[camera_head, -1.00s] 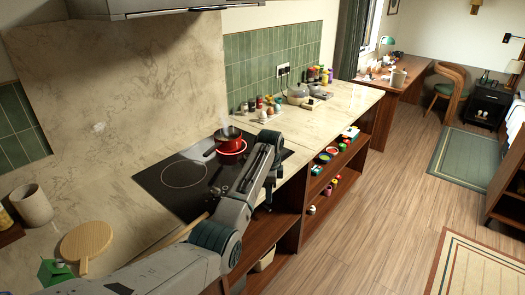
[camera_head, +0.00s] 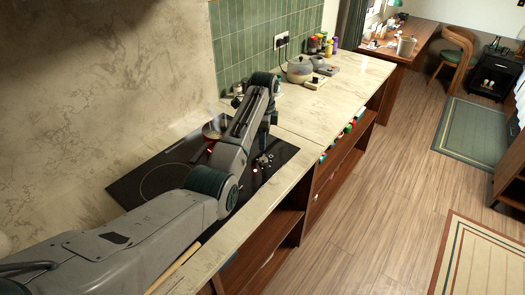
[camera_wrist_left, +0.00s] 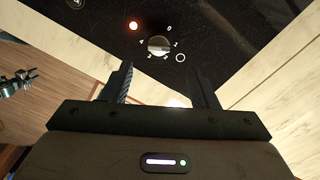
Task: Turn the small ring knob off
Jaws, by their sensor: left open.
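A round silver knob (camera_wrist_left: 158,45) sits on the black hob in the left wrist view, ringed by digits, with a lit red light and a small white circle beside it. I cannot tell which digit its pointer marks. My left gripper (camera_wrist_left: 163,82) is open and empty; its fingertips point toward the knob, apart from it. In the head view, small knobs (camera_head: 263,160) show at the hob's right part, just below my left wrist. The left fingertips are not clear there. The black hob (camera_head: 135,185) is partly covered by my left arm.
The pale counter (camera_head: 320,110) beyond is mostly clear; a grey pot (camera_head: 299,69) stands farther back. A shelf unit lies below the counter.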

